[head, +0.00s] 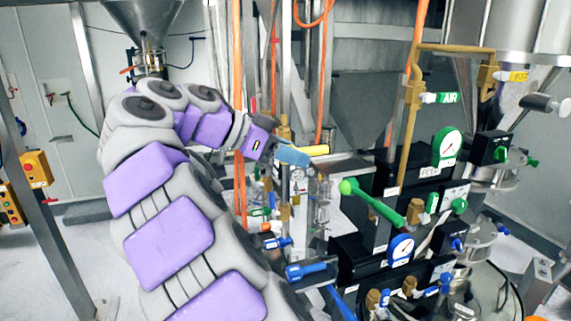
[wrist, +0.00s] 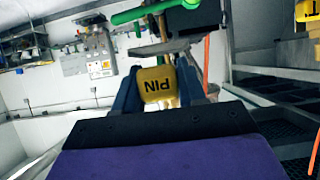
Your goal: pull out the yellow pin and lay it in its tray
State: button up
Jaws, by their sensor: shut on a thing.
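My gripper (head: 296,156) is at the end of my purple and grey arm, near the middle of the head view. Its blue fingers are shut on the yellow pin (head: 316,150), which juts out a little to the right of them.
A flat grey metal top (head: 345,166) lies just right of the gripper. A green-handled valve (head: 372,202), a green-rimmed gauge (head: 447,145) and a blue-rimmed gauge (head: 401,250) crowd the right. Orange hoses (head: 238,60) hang behind the arm. A steel hopper (head: 142,22) stands at back left.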

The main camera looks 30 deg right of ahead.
aim_at(330, 167)
jog(key=shift+s+d, duration=0.25)
jog(key=d, duration=0.5)
jog(key=s+d, duration=0.1)
jog(key=d, duration=0.1)
jog(key=shift+d+f, duration=0.15)
jog(key=shift+s+d, duration=0.2)
jog(key=shift+s+p, duration=0.15)
jog(key=shift+p, duration=0.15)
jog(key=shift+a+f+b, duration=0.4)
jog(key=shift+f+b, duration=0.2)
jog(key=shift+b, duration=0.15)
jog(key=shift+f, duration=0.1)
jog(key=shift+d+f, duration=0.15)
jog(key=shift+d, duration=0.4)
